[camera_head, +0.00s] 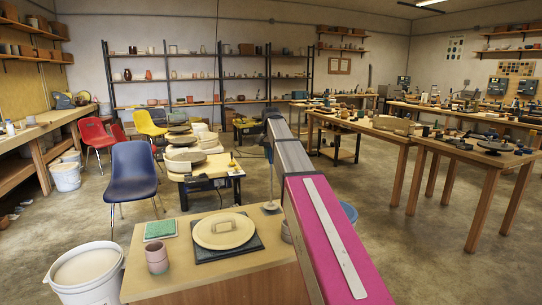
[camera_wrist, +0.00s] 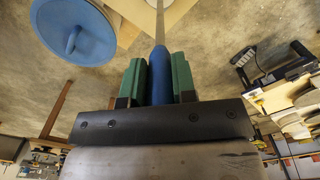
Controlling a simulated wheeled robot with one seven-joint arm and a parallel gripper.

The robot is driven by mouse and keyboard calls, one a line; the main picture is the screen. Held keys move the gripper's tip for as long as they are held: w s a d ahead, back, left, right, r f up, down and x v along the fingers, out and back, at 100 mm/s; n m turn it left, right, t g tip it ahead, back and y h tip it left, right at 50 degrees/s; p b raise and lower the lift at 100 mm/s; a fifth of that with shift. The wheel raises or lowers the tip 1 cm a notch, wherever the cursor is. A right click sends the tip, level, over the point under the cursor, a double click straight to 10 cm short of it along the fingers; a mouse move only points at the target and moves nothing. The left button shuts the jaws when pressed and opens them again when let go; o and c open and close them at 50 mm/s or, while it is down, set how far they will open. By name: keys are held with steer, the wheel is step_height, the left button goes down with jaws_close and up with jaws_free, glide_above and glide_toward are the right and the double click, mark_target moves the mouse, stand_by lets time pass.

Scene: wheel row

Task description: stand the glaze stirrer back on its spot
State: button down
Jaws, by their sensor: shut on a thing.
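The glaze stirrer has a blue handle (camera_wrist: 159,68) and a thin grey rod. My gripper (camera_wrist: 158,78) is shut on the blue handle, with a green finger pad on each side in the wrist view. I cannot tell whether the disc touches the bench. My magenta and grey arm hides most of my gripper in the head view. No marked spot is clear.
On the bench are a round cream lid (camera_head: 223,232) on a dark square mat, a green pad (camera_head: 160,229) and a pinkish cup (camera_head: 157,259). A white bucket (camera_head: 88,275) stands left. A blue round thing (camera_wrist: 72,32) lies left in the wrist view. Floor beyond is partly open.

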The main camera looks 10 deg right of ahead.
steer(key=shift+f, duration=1)
stand_by(0.4)
steer(key=c, duration=0.8)
jaws_free()
steer(key=shift+c, duration=0.2)
steer(key=shift+r, duration=4)
